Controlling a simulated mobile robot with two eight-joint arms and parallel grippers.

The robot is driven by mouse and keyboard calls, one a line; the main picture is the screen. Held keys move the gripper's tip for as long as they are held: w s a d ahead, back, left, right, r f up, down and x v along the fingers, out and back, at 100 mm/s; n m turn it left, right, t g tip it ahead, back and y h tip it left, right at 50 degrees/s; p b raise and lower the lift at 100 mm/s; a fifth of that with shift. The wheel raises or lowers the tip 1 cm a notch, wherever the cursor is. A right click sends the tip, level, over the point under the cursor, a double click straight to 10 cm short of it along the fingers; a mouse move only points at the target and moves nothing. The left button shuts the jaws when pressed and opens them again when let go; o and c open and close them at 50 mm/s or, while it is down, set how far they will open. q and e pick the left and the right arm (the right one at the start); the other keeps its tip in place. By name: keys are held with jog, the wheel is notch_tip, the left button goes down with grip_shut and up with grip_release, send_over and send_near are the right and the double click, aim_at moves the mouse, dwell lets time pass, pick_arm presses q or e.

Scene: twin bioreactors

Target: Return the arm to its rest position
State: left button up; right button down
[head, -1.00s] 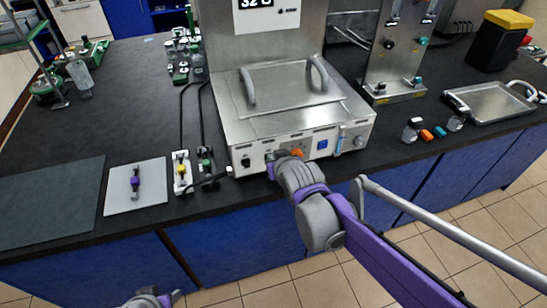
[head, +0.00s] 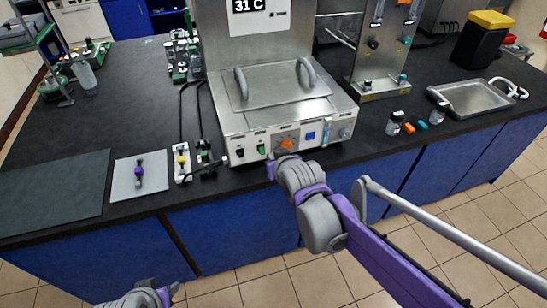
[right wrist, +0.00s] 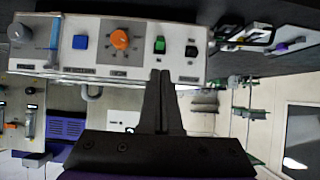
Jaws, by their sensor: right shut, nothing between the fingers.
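My right gripper (head: 273,168) is shut and empty, just in front of the lower edge of the steel bath's front panel (head: 228,151). I cannot tell how wide the gap to the panel is. The orange knob (head: 286,144) and green switch (head: 262,149) show clear in the head view. My left gripper (head: 150,295) is low at the bottom edge, partly cut off; its fingers are unclear.
Left of the bath are cables, small switch modules (head: 181,162) and a pale plate (head: 124,187) on the dark bench. Right are bottles (head: 394,124) and a metal tray (head: 478,96). Floor (head: 500,220) in front looks free.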

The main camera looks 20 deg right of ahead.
jog(key=s+d+f+g, duration=0.1)
jog(key=s+f, duration=0.4)
jog(key=s, duration=0.7)
jog(key=s+d+f+g, duration=0.2)
jog(key=s+f+g, duration=0.2)
jog(key=s, duration=0.8)
jog(key=shift+f+g, duration=0.3)
jog(key=shift+f, duration=0.05)
dwell(0.3)
